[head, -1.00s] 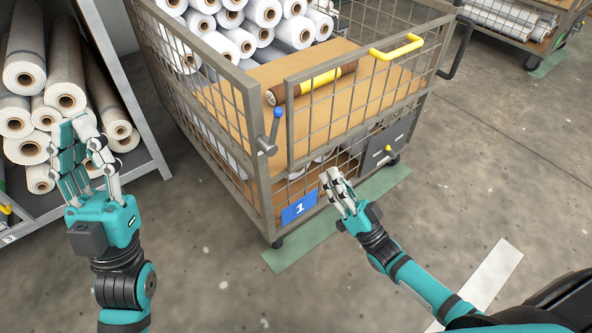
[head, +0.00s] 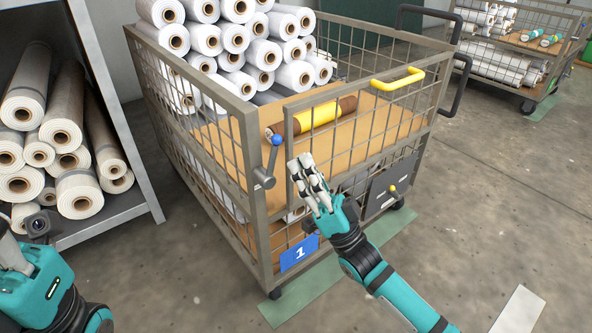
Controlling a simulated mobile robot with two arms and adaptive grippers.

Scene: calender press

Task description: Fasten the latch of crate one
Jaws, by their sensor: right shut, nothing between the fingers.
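Crate one (head: 260,230) is a wire-mesh cart with a blue "1" sign (head: 299,254) low on its front corner. Its latch is a grey lever with a blue knob (head: 277,140), on the corner post beside the front gate (head: 340,101). The lever points up, tilted slightly right.
A yellow handle (head: 398,79) tops the gate. Inside the crate are stacked white rolls (head: 235,40) and a brown roll with a yellow band (head: 318,115). A rack of rolls (head: 145,200) stands left. Another cart (head: 530,45) is at back right.

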